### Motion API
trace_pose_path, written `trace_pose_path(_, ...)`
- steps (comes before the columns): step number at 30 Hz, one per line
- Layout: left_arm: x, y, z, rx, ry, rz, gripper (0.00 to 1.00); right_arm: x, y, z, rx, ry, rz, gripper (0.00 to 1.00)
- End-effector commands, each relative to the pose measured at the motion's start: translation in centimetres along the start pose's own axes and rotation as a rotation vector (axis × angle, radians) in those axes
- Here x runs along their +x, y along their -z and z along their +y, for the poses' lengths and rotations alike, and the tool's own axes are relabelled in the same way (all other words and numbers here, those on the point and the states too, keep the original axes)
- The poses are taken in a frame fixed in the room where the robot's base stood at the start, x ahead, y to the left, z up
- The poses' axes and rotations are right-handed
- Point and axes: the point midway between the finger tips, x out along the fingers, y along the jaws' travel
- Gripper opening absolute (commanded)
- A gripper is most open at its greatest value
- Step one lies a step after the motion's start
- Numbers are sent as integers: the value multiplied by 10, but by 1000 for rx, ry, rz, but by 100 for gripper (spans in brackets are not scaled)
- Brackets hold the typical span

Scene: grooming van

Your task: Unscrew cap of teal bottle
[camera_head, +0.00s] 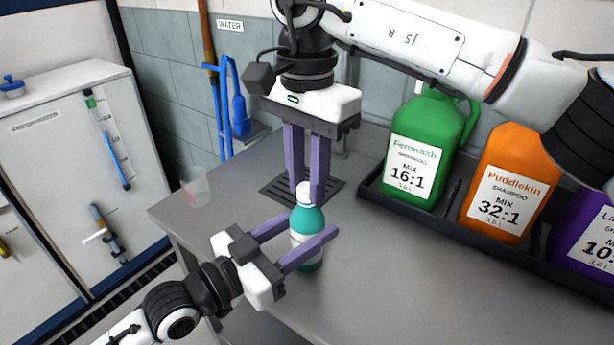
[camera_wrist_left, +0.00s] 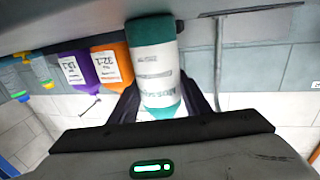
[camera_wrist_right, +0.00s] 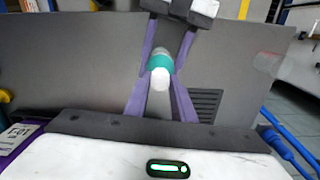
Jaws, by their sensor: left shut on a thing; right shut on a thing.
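The teal bottle (camera_head: 307,222) with a white label stands upright on the grey counter, and its white cap (camera_head: 305,194) is on top. My left gripper (camera_head: 296,244) is shut around the bottle's body from the side; the bottle also fills the middle of the left wrist view (camera_wrist_left: 153,62). My right gripper (camera_head: 306,192) points straight down from above and is shut on the white cap, which also shows in the right wrist view (camera_wrist_right: 160,78). The fingers partly hide the cap and the label. I cannot tell how far the cap is turned.
A black tray (camera_head: 420,212) at the right holds a green jug (camera_head: 425,140), an orange jug (camera_head: 508,170) and a purple jug (camera_head: 590,235). A drain grate (camera_head: 280,188) lies behind the bottle. A clear cup (camera_head: 196,188) stands at the left. The front counter is clear.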

Motion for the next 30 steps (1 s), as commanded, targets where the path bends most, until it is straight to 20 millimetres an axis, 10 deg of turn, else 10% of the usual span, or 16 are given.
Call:
trace_pose_path(13, 0, -1, 0, -1, 0, -1, 0, 0, 0, 0, -856, 0, 1, 0)
trace_pose_path(30, 0, -1, 0, 0, 0, -1, 0, 0, 0, 0, -897, 0, 1, 0)
